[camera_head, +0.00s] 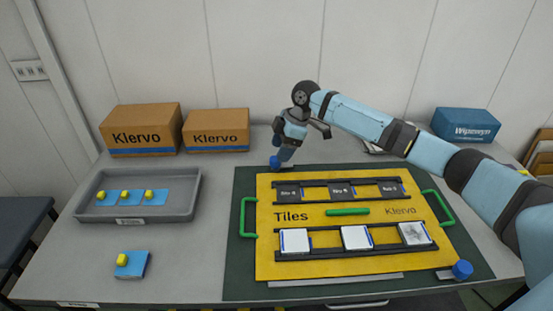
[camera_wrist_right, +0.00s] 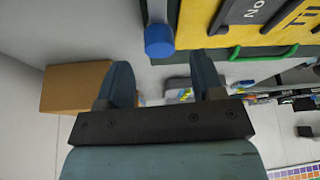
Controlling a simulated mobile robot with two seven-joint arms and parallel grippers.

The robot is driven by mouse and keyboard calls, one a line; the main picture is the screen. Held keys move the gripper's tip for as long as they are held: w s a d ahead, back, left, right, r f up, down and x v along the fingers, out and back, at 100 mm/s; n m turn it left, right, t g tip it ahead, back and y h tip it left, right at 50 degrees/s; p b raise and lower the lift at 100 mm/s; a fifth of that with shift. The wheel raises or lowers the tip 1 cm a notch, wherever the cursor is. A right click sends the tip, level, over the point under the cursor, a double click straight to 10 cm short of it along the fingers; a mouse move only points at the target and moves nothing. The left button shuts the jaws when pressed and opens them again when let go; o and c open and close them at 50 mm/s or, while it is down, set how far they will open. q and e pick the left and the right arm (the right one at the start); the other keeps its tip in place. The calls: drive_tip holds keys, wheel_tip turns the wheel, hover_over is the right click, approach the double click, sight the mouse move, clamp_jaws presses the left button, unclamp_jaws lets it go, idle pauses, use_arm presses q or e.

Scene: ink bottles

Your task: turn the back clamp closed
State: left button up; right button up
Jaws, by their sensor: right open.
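The yellow tile board (camera_head: 350,266) lies on a dark green mat (camera_head: 238,275). The back clamp has a blue knob (camera_head: 275,162) at the board's back left corner. In the right wrist view the knob (camera_wrist_right: 159,42) sits at the end of a grey bar (camera_wrist_right: 157,12) beside the board's edge. My right gripper (camera_head: 283,154) is at this knob and hides most of the clamp from the head view. In the wrist view its fingers (camera_wrist_right: 163,64) are apart, with the knob just beyond the gap. Contact cannot be told. My left gripper is out of view.
A front clamp with a blue knob (camera_head: 462,269) is at the board's front right corner. Green handles (camera_head: 243,218) stand at the board's sides. A grey tray (camera_head: 185,209) holds blue tiles with yellow knobs. Two cardboard boxes (camera_head: 141,129) stand behind it.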

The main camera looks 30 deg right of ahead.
sight(281, 163)
drive_tip(key=shift+x, duration=1.85)
